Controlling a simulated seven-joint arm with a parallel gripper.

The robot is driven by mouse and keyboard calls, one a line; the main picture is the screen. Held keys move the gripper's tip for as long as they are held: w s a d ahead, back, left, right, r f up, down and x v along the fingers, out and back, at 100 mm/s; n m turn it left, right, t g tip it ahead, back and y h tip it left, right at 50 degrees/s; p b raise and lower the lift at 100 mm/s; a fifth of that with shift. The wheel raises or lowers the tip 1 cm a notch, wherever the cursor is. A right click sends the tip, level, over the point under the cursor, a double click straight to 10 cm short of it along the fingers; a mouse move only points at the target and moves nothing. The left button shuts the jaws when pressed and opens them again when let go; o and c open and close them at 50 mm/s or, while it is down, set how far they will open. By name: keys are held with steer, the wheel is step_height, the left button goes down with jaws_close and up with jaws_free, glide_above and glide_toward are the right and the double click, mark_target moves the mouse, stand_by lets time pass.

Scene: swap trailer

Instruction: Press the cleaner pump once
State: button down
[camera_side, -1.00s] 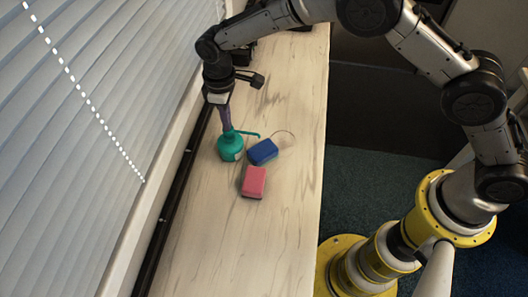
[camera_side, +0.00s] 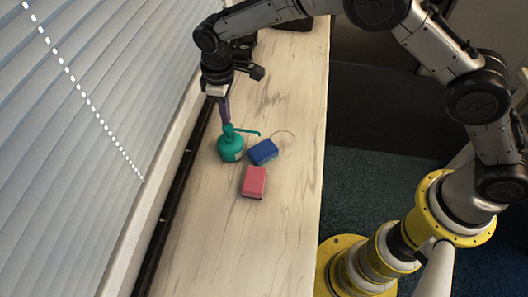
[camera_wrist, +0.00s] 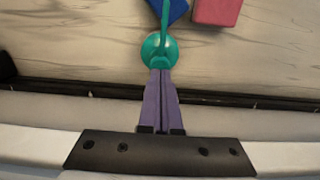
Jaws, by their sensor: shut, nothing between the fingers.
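The cleaner pump (camera_side: 231,148) is a teal bottle standing upright on the counter, with a thin spout pointing right. It also shows in the wrist view (camera_wrist: 151,50), its spout toward the top edge. My gripper (camera_side: 225,121) has purple fingers, shut and empty, pointing down just above the pump head. In the wrist view my fingertips (camera_wrist: 160,72) overlap the near edge of the pump. I cannot tell whether they touch the pump head.
A blue sponge (camera_side: 263,152) lies right of the pump, and a pink sponge (camera_side: 254,182) lies in front of it. Window blinds (camera_side: 80,130) rise on the left. The front of the counter (camera_side: 235,250) is clear.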

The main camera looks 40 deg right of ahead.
steer(key=shift+r, duration=3)
steer(key=d+r+m+t, duration=0.1)
steer(key=d+r, duration=0.4)
steer(key=r, duration=0.3)
steer(key=d+r+m+t, duration=0.1)
steer(key=d+r, duration=0.4)
steer(key=r, duration=0.2)
steer(key=s+d+r+m+t, duration=0.2)
steer(key=s+d+r, duration=0.7)
steer(key=s+d, duration=0.1)
steer(key=s+d+m+t, duration=0.1)
steer(key=s+d, duration=0.2)
steer(key=s, duration=0.4)
steer(key=s+d+m+t, duration=0.1)
steer(key=s+d+m, duration=0.15)
steer(key=s, duration=0.35)
steer(key=s+d+f+m, duration=0.1)
steer(key=s+f, duration=0.8)
steer(key=shift+d+f, duration=0.25)
steer(key=shift+d, duration=0.15)
